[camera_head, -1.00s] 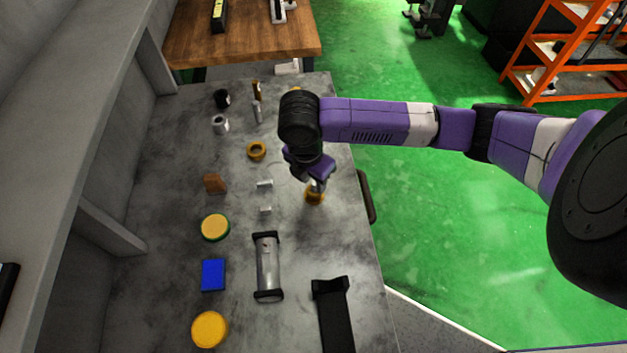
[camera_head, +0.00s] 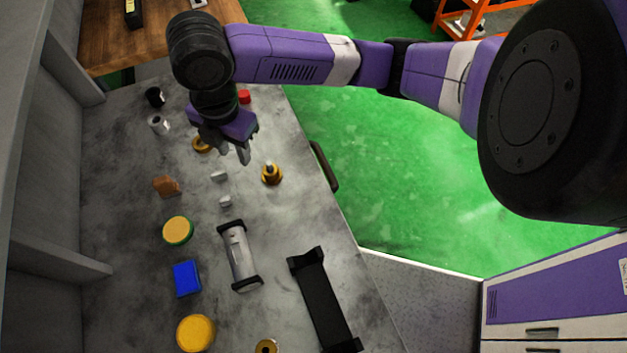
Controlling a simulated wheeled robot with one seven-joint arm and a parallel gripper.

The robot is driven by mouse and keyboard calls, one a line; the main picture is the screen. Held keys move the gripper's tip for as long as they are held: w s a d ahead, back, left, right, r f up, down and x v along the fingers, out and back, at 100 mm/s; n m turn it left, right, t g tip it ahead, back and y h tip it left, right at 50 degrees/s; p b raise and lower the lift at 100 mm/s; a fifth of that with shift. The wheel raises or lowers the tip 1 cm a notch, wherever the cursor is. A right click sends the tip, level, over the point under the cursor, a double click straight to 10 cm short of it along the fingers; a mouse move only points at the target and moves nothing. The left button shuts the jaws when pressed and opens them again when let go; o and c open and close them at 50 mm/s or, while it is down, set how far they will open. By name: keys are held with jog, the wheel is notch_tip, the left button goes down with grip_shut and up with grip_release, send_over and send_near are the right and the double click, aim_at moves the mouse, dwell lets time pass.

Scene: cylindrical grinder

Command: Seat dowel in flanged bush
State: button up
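A brass-coloured flanged bush (camera_head: 271,179) stands on the grey bench near its right edge. A short grey dowel (camera_head: 270,165) stands upright at its centre, with its top showing above the bush; how deep it sits I cannot tell. My gripper (camera_head: 234,154) is up and to the left of the bush, apart from it. Its two fingers point down with a gap between them, and nothing shows between them. Part of the bench behind my gripper and wrist is hidden.
A brass ring (camera_head: 201,145) lies partly behind my gripper. Small grey blocks (camera_head: 219,176), a brown block (camera_head: 166,186), a clear cylinder with black ends (camera_head: 239,255) and a black bracket (camera_head: 323,298) stand nearby. A dark handle (camera_head: 324,166) runs along the bench's right edge.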

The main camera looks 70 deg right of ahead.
jog(key=w+a+r+m+t+y, duration=0.3)
jog(key=w+a+r+t, duration=0.15)
jog(key=a, duration=0.55)
jog(key=w+a+r+m+t+y, duration=0.3)
jog(key=w+a+r+t, duration=0.15)
jog(key=a, duration=0.45)
jog(key=w+a+r+m+t+y, duration=0.3)
jog(key=a+r+m, duration=0.15)
jog(key=a, duration=0.55)
jog(key=s+d+f+m+t+h, duration=0.1)
jog(key=s+d+f+m+h, duration=0.4)
jog(key=s, duration=0.4)
jog(key=s+d+f+m+t+h, duration=0.1)
jog(key=s+d+f+m+h, duration=0.25)
jog(key=s+f, duration=0.45)
jog(key=s+d+r+n, duration=0.1)
jog(key=s+d, duration=0.3)
jog(key=s, duration=0.4)
jog(key=s+d+n, duration=0.1)
jog(key=s+d, duration=0.3)
jog(key=s, duration=0.5)
jog(key=shift+r+n, duration=0.3)
jog(key=shift+r, duration=0.05)
